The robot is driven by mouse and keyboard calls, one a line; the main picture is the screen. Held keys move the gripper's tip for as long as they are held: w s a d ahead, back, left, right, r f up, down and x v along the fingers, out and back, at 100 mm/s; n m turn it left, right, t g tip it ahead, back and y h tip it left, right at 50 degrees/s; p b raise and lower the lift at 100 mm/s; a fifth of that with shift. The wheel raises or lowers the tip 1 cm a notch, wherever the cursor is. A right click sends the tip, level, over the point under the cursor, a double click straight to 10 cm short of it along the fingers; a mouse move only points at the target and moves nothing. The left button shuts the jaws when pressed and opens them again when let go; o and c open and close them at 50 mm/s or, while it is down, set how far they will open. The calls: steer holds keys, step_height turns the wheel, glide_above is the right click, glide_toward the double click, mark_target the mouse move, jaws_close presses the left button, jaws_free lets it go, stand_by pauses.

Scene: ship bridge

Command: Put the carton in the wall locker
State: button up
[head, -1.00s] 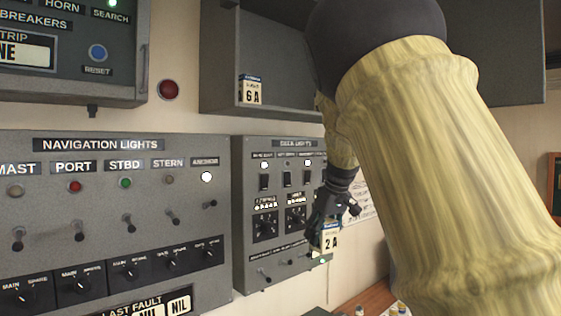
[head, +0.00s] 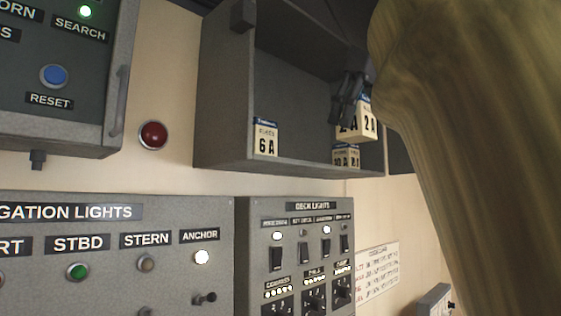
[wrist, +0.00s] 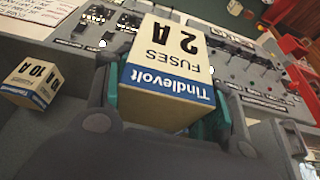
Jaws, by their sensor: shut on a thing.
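The carton (head: 369,123) is a small cream fuse box marked 2 A with a blue Tindlevolt band. It also shows, upside down, in the wrist view (wrist: 165,75). My gripper (head: 347,98) is shut on it, with a finger on either side in the wrist view (wrist: 168,108). The wall locker (head: 225,105) is a grey open-fronted box on the wall. The held carton is at the right part of its opening, above its floor; how deep inside it is, I cannot tell. My arm hides the locker's right side.
A 6 A carton (head: 265,139) stands at the locker's left front. A 10 A carton (head: 345,157), also in the wrist view (wrist: 32,82), sits below the held one. The locker floor between them looks clear. The deck lights panel (head: 294,250) is below.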

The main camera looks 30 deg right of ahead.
steer(key=w+a+p, duration=0.1)
steer(key=w+p, duration=0.2)
steer(key=w, duration=0.1)
steer(key=w+a+p, duration=0.2)
steer(key=w+p, duration=0.1)
steer(key=w, duration=0.2)
steer(key=w+a+p, duration=0.1)
steer(key=w+p, duration=0.2)
steer(key=w, duration=0.1)
steer(key=shift+w+a+r, duration=0.2)
steer(key=shift+w+a, duration=0.1)
steer(key=shift+w+a+f+p, duration=0.1)
steer(key=shift+w+a+p, duration=0.1)
steer(key=shift+w, duration=0.2)
steer(key=shift+w+a+f+p, duration=0.1)
steer(key=shift+w+p, duration=0.05)
steer(key=shift+w, duration=0.2)
steer(key=shift+w+a+r+p, duration=0.15)
steer(key=shift+w+a+p, duration=0.1)
steer(key=shift+w+p, duration=0.4)
steer(key=shift+s+f+p, duration=0.1)
steer(key=shift+f+p, duration=0.6)
steer(key=shift+f, duration=1.2)
steer(key=o, duration=1.3)
